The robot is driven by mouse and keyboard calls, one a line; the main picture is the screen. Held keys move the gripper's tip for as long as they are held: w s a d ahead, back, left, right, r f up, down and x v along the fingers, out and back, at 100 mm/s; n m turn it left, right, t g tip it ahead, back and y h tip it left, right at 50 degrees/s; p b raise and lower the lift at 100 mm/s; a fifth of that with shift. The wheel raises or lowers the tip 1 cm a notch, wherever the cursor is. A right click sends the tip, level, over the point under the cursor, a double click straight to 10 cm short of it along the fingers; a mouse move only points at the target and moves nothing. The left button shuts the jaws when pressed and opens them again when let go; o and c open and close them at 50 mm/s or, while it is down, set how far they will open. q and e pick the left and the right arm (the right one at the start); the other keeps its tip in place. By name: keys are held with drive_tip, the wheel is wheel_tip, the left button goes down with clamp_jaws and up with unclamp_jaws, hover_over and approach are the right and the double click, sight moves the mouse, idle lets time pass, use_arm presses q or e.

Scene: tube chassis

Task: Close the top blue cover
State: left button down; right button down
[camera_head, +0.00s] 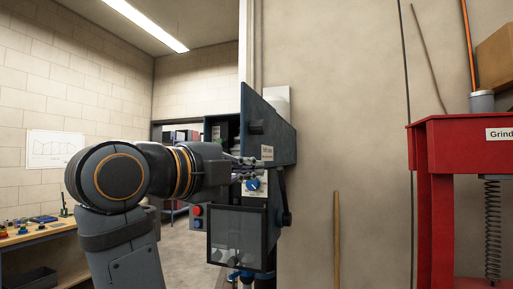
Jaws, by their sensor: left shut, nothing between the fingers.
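The top blue cover (268,122) stands swung open at the upper part of a machine on the wall, seen at a steep angle. My left arm comes in from the left, and its gripper (258,165) is shut and empty in front of the machine, at the lower part of the cover. I cannot tell whether the fingers touch the cover. My right gripper is not in view.
A red grinder stand (462,140) is at the right. A workbench (38,236) is at the left.

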use_arm(q)
drive_tip(key=shift+w+a+f, duration=0.15)
drive_tip(key=shift+w+a, duration=0.2)
drive_tip(key=shift+a, duration=0.3)
drive_tip(key=shift+s, duration=0.1)
